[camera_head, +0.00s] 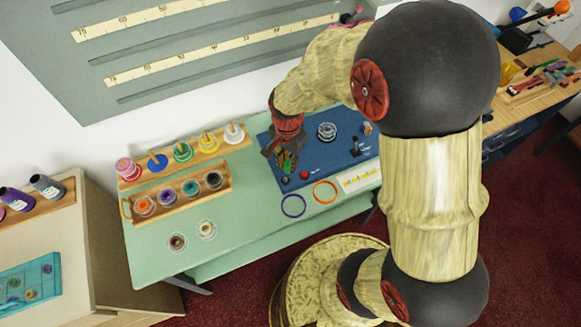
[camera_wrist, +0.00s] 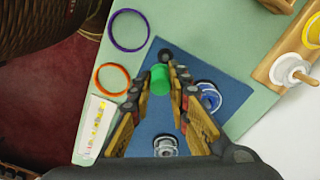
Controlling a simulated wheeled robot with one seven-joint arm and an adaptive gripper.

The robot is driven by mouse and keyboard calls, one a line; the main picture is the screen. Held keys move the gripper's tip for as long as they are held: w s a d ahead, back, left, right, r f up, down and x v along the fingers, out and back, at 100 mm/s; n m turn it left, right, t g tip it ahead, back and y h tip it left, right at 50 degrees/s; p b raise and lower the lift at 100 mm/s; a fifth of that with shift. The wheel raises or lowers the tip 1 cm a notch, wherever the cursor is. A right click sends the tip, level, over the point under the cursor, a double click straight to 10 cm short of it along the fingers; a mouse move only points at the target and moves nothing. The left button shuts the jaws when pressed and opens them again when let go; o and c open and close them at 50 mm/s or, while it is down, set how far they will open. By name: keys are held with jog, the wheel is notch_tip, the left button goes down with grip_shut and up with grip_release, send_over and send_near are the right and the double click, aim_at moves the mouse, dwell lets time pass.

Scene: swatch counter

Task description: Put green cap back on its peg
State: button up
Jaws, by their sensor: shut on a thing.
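The green cap (camera_wrist: 159,80) is between the fingertips of my gripper (camera_wrist: 168,76) in the wrist view. My gripper (camera_head: 287,164) is shut on it, over the left part of the blue mat (camera_head: 285,147); only a little green shows in the head view. Whether the cap touches the mat, I cannot tell. A rack (camera_head: 190,156) at the back left carries a row of pegs with coloured rings: pink, blue, green (camera_head: 182,152), yellow and white. I cannot tell which peg belongs to the cap.
A wooden tray (camera_head: 229,186) of jars stands before the rack, with two loose jars nearer. Purple (camera_head: 293,206) and orange (camera_head: 325,192) rings lie in front.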

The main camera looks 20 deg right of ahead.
aim_at(286, 178)
jog(key=shift+w+a+r, duration=0.1)
jog(key=shift+w+a, duration=0.2)
jog(key=shift+a, duration=0.1)
jog(key=shift+m, duration=0.3)
jog(key=shift+w+f+b, duration=0.1)
jog(key=shift+f+b, duration=0.2)
jog(key=shift+f, duration=0.05)
jog(key=shift+f+b, duration=2)
jog(key=shift+f, duration=0.55)
jog(key=shift+f+b, duration=0.65)
jog(key=shift+f, duration=0.55)
jog(key=o, duration=0.7)
jog(key=shift+o, duration=0.5)
